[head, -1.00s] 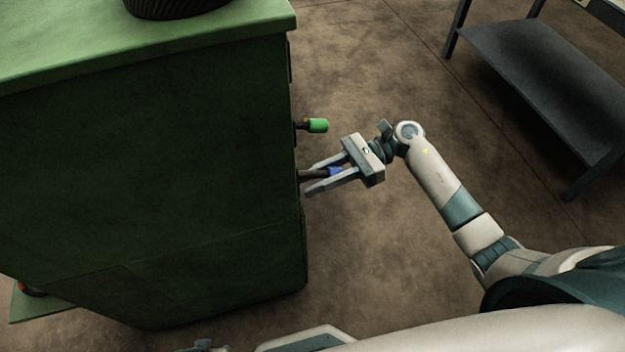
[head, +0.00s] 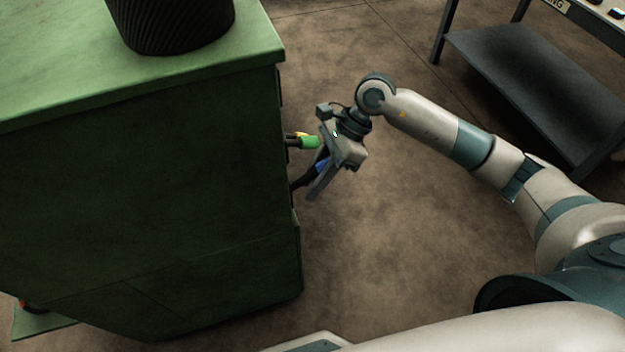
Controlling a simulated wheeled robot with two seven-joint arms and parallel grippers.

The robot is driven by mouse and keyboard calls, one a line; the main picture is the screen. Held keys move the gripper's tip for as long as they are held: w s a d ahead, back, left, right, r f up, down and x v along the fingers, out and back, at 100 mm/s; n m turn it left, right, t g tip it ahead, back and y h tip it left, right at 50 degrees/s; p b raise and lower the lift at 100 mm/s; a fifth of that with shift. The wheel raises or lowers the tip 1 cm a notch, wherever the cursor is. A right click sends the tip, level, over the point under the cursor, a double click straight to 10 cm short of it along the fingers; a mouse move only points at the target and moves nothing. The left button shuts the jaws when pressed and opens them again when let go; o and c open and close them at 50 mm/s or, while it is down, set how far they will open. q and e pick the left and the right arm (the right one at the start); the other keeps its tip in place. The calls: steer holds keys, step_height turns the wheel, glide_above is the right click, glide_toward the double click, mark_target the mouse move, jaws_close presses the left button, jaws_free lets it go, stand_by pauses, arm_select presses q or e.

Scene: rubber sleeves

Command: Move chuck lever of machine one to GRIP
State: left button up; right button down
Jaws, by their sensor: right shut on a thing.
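A green machine cabinet (head: 140,180) fills the left side of the head view. A dark lever with a blue grip (head: 321,164) sticks out from its right side, slanting up and to the right. My right gripper (head: 314,172) is shut on this blue-gripped lever, and its fingers are tilted along it. Part of the lever is hidden by the gripper. A second lever with a green grip (head: 309,142) sticks out just above, very close to the gripper. I cannot read any GRIP mark or machine number. My left gripper is not in view.
A dark ribbed round part (head: 170,25) stands on the cabinet top. A dark table with a lower shelf (head: 540,75) stands at the upper right. A small yellow thing shows by the green grip. Brown floor (head: 390,230) is open between cabinet and table.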

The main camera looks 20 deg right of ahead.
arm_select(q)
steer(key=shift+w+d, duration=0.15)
arm_select(e)
steer(key=shift+r+h, duration=0.25)
steer(key=shift+h, duration=0.15)
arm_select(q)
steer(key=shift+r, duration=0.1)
arm_select(e)
steer(key=c, duration=1.4)
jaws_free()
steer(key=shift+a, duration=0.1)
steer(key=shift+r, duration=0.1)
steer(key=shift+w+d+r, duration=0.15)
steer(key=shift+d+r, duration=0.25)
steer(key=shift+r, duration=0.15)
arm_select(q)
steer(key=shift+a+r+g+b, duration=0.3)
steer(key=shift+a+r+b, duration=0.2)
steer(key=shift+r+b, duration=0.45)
arm_select(e)
steer(key=v, duration=1.6)
